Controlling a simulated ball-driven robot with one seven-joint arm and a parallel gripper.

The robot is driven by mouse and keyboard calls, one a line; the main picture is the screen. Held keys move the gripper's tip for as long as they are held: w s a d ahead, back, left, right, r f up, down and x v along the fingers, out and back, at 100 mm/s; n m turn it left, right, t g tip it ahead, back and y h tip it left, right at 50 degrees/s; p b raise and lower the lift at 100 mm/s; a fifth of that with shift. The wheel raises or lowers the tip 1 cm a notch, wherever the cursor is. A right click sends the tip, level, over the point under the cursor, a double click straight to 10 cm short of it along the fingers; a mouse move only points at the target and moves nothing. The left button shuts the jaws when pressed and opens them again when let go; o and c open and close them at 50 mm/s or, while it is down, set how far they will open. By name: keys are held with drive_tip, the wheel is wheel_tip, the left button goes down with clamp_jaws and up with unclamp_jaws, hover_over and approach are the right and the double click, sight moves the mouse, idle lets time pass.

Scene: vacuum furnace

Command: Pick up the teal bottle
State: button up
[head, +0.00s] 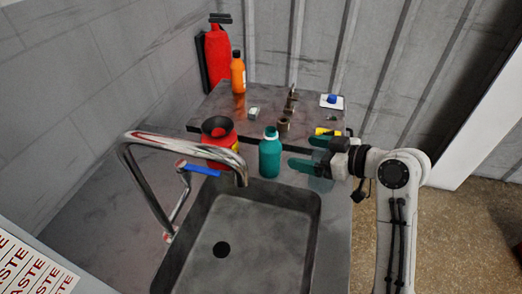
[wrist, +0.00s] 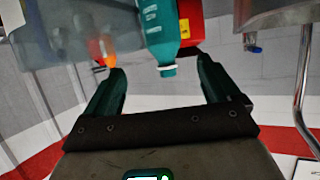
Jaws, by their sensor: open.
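The teal bottle (head: 270,155) stands upright with a light band under its teal cap, behind the sink's back edge. My gripper (head: 297,155) is just to its right in the head view, turned sideways with its green fingers pointing at the bottle. In the wrist view the bottle (wrist: 158,32) appears upside down, with its cap between the tips of my open gripper (wrist: 162,68). The fingers are apart and nothing is held. I cannot tell whether a finger touches the bottle.
A red container with a black top (head: 217,138) stands close left of the bottle. The curved tap (head: 150,138) rises beside the sink (head: 232,235). Behind are an orange bottle (head: 238,77), a small pale block (head: 253,112), brown fittings (head: 284,124) and a yellow object (head: 325,131).

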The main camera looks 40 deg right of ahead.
sight(277, 149)
drive_tip(key=x, duration=0.4)
drive_tip(key=shift+w+a, duration=0.1)
drive_tip(key=shift+w, duration=0.1)
drive_tip(key=shift+a+p+x, duration=0.1)
drive_tip(key=shift+p+x, duration=0.3)
drive_tip(key=shift+x, duration=0.9)
drive_tip(key=shift+a+p+x, duration=0.15)
drive_tip(key=shift+p+x, duration=0.25)
drive_tip(key=shift+x, duration=0.95)
drive_tip(key=shift+s+f, duration=0.2)
drive_tip(key=c, duration=1.2)
